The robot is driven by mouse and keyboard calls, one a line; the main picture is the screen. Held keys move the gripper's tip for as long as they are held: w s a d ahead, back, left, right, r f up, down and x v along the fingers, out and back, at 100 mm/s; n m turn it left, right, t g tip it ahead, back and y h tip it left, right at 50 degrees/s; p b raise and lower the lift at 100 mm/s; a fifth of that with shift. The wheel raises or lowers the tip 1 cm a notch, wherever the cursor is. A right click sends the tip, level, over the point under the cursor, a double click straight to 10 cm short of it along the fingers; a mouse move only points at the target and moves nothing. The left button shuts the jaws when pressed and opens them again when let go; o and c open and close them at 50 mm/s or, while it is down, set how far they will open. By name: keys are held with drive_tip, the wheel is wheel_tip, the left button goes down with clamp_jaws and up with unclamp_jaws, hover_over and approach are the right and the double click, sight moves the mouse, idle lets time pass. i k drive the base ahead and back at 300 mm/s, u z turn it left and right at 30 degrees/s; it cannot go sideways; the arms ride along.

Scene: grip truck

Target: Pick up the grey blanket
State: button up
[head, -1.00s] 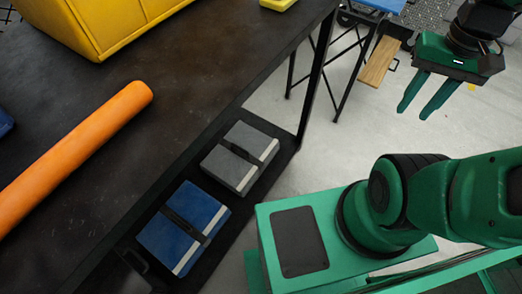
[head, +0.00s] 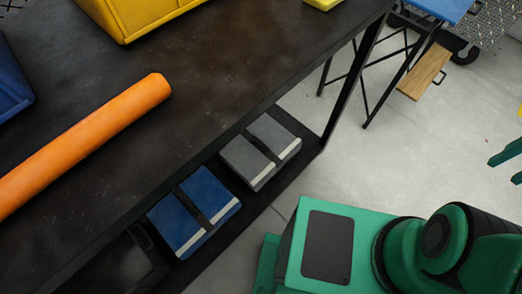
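The grey blanket (head: 246,160) is folded, with a dark strap across it and a pale edge on its right side. It lies on the lower shelf (head: 311,150) of the dark table, just beyond a folded blue blanket. My gripper (head: 503,170) is at the right edge of the head view, far to the right of the grey blanket. Only its green fingertips show; they are apart, with nothing seen between them. The rest of the gripper is out of frame.
The blue blanket (head: 178,226) lies near the grey one. The dark tabletop (head: 230,60) overhangs the shelf and carries an orange roll (head: 85,140) and a yellow bin (head: 135,15). A table leg (head: 350,85) stands at the shelf's far end.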

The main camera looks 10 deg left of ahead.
sight(260, 149)
drive_tip(key=u, duration=0.05)
drive_tip(key=k, duration=0.65)
drive_tip(key=u, duration=0.75)
drive_tip(key=i, duration=0.5)
drive_tip(key=z, duration=0.05)
